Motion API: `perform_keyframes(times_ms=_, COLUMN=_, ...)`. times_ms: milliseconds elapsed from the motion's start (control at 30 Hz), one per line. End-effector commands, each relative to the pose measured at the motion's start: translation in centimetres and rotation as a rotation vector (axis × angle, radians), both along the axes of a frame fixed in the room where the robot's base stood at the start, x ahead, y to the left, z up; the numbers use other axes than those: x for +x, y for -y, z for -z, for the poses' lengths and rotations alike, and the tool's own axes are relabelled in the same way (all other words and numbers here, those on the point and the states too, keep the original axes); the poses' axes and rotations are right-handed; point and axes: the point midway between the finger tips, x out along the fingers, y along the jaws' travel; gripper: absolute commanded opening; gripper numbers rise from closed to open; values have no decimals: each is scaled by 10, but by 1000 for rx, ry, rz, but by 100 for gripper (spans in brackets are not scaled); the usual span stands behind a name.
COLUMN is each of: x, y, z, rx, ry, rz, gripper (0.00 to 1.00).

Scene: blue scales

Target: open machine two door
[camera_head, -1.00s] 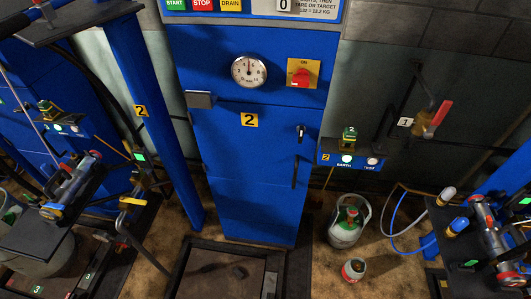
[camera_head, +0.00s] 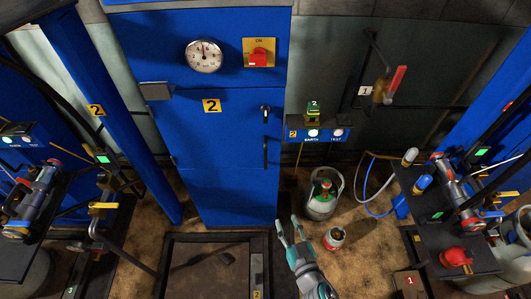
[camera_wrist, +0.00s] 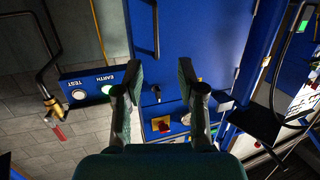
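Machine two (camera_head: 225,205) is a tall blue cabinet with a yellow "2" label (camera_head: 211,106), left of centre in the head view. Its door (camera_head: 215,135) looks shut, flush with the front. A small dark latch (camera_head: 265,112) and a vertical bar handle (camera_head: 265,152) sit at the door's right edge. In the inverted wrist view, the latch (camera_wrist: 156,92) and bar handle (camera_wrist: 147,30) appear around the line between my fingers. My gripper (camera_head: 289,224) is open and empty, appearing below and right of the handle in the head view. Its spread fingers show in the wrist view (camera_wrist: 160,73).
A gauge (camera_head: 204,56) and red switch (camera_head: 259,57) are above the door. An earth/test box (camera_head: 318,133) projects to the right. A gas cylinder (camera_head: 322,202) and small canister (camera_head: 334,239) stand on the floor. A dark-framed platform (camera_head: 215,240) lies in front.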

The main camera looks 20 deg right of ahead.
Motion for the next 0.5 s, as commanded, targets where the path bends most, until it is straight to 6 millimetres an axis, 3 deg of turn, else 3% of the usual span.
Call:
perform_keyframes(times_ms=33, x=23, y=0, z=-4, rx=-3, ry=20, rz=10, gripper=39)
perform_keyframes(times_ms=100, x=50, y=2, z=-8, rx=-3, ry=42, rz=26, gripper=39)
perform_keyframes(times_ms=300, x=115, y=4, z=-26, rx=0, ry=103, rz=67, gripper=39)
perform_keyframes(times_ms=500, x=144, y=6, z=-38, rx=2, ry=135, rz=88, gripper=39)
